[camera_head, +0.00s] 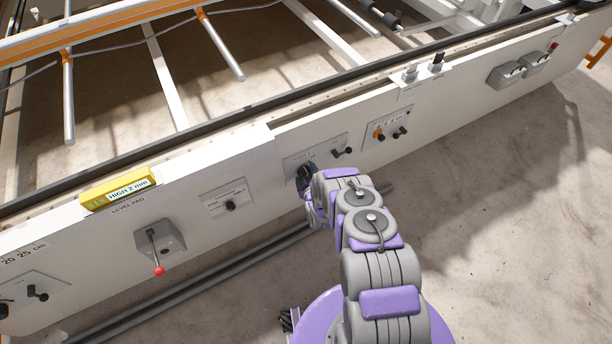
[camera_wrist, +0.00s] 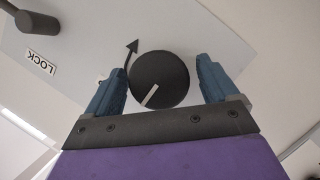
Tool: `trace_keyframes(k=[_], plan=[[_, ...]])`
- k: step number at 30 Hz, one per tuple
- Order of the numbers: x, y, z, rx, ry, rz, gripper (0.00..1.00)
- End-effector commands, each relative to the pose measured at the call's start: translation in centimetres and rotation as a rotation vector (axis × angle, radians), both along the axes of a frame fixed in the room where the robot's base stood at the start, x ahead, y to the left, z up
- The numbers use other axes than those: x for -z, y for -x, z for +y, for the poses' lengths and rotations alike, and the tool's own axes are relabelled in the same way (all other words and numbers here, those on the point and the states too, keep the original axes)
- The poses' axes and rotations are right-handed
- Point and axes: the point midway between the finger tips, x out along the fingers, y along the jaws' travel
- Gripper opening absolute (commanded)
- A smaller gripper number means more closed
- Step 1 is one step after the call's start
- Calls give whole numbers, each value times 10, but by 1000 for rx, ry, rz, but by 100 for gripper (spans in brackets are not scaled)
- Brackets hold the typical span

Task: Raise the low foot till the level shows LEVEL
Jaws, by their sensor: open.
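The level (camera_head: 118,189) is a yellow box on the gantry rail at the left of the head view, above a "LEVEL PAD" label. Its display reads "HIGH 2 mm". A round black knob (camera_wrist: 160,80) with a white pointer line shows in the wrist view, with a curved arrow printed beside it. My gripper (camera_wrist: 158,82) is open, with one blue finger on each side of the knob. Small gaps seem to show between fingers and knob; I cannot tell whether either touches. In the head view my gripper (camera_head: 308,190) is at the panel and partly hides the knob.
A dark lever (camera_wrist: 38,22) by a "LOCK" label is beside the knob. Other panels include a grey box with a red-tipped lever (camera_head: 157,262), a small knob (camera_head: 230,206) and an orange-and-black control panel (camera_head: 388,130). Grey pipes (camera_head: 200,285) run along the floor below. Floor at right is clear.

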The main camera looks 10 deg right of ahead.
Motion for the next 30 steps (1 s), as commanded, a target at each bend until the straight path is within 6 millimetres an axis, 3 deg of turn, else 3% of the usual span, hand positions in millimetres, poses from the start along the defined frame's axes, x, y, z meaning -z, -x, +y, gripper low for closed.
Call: trace_keyframes(k=[2,18,30], plan=[[0,0,0,0,0,0,87],[0,0,1,-1,0,1,36],[0,1,0,-2,-79,29,36]])
